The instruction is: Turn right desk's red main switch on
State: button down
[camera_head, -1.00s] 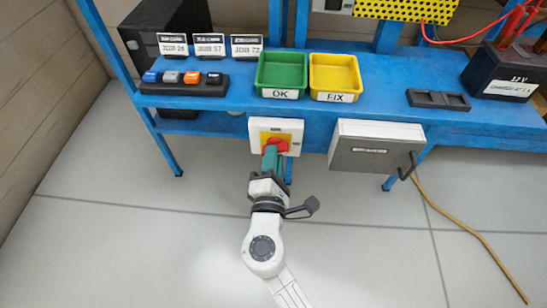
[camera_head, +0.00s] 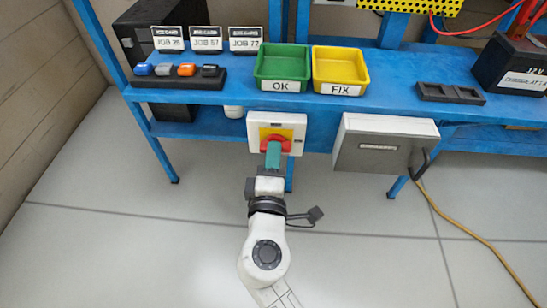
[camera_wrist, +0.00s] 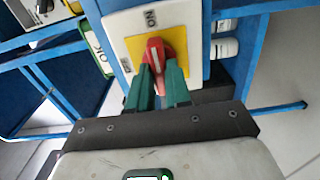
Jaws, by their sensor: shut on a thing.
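The red main switch (camera_head: 276,138) is a red handle on a yellow square in a white plate (camera_head: 254,136) at the bench's front edge. In the wrist view the red handle (camera_wrist: 154,50) lies lengthwise toward the ON label (camera_wrist: 150,18); the OFF label (camera_wrist: 126,64) is to the side. In the head view the handle lies about level. My gripper (camera_head: 273,152) is at the plate from the front. Its green fingers (camera_wrist: 159,80) stand on both sides of the handle, shut on it. They hide part of the handle's lower end.
A grey box (camera_head: 384,146) with a dark handle hangs right of the switch. Green (camera_head: 282,66) and yellow (camera_head: 340,70) trays stand on the blue bench (camera_head: 390,67) above. A yellow cable (camera_head: 462,232) runs over the floor at right. The floor in front is mostly clear.

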jog(key=c, duration=1.1)
grip_release()
jog(key=shift+o, duration=0.2)
jog(key=s+p, duration=0.1)
jog(key=s, duration=0.9)
jog(key=shift+s+a, duration=0.2)
jog(key=shift+s, duration=0.2)
